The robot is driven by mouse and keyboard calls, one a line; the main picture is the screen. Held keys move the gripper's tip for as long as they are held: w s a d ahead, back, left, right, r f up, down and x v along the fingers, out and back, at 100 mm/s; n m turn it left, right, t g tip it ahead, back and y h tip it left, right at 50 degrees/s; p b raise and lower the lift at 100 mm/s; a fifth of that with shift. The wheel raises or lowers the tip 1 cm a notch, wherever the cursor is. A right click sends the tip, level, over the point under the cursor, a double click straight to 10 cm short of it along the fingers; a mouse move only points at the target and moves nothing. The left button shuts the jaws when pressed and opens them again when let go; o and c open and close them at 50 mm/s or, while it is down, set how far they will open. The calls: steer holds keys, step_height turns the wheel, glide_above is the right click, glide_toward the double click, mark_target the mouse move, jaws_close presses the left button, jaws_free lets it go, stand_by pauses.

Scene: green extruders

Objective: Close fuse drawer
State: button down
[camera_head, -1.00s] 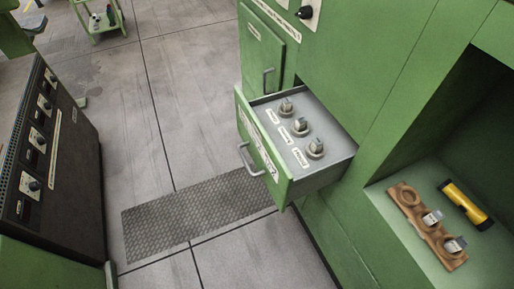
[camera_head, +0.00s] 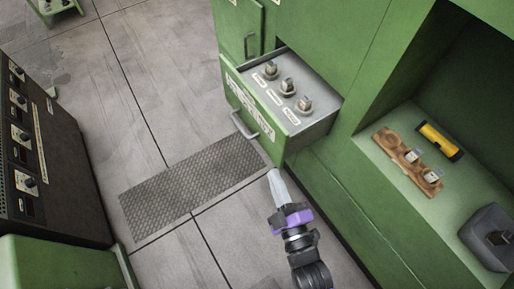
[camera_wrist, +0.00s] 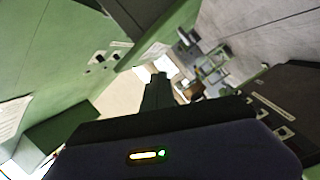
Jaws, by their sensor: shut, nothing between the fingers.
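The fuse drawer (camera_head: 322,125) is pulled out of the green cabinet, with its green front panel (camera_head: 253,123) facing left. Three fuses (camera_head: 287,87) stand in a row on its grey top plate, with small white labels beside them. A metal handle (camera_head: 243,127) is on the drawer front. My gripper (camera_head: 274,173) is shut and empty, just below the drawer's near front corner in the head view; I cannot tell how far apart they are in depth. In the wrist view my gripper (camera_wrist: 158,80) points away along the green cabinet, and I do not recognise the drawer there.
An open niche at the right holds a wooden fuse holder (camera_head: 408,162), a yellow-and-black cylinder (camera_head: 439,141) and a dark box (camera_head: 489,238). A dark control console (camera_head: 52,165) stands at the left. The floor between, with a metal tread plate (camera_head: 190,186), is clear.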

step_height(320, 180, down, 4)
steer(key=a+n, duration=0.2)
steer(key=n, duration=0.2)
steer(key=n+p, duration=0.2)
glide_above(267, 148)
steer(key=s, duration=0.4)
steer(key=shift+w+a+r+g, duration=0.1)
steer(key=shift+w+r+g, duration=0.1)
steer(key=shift+w+g, duration=0.1)
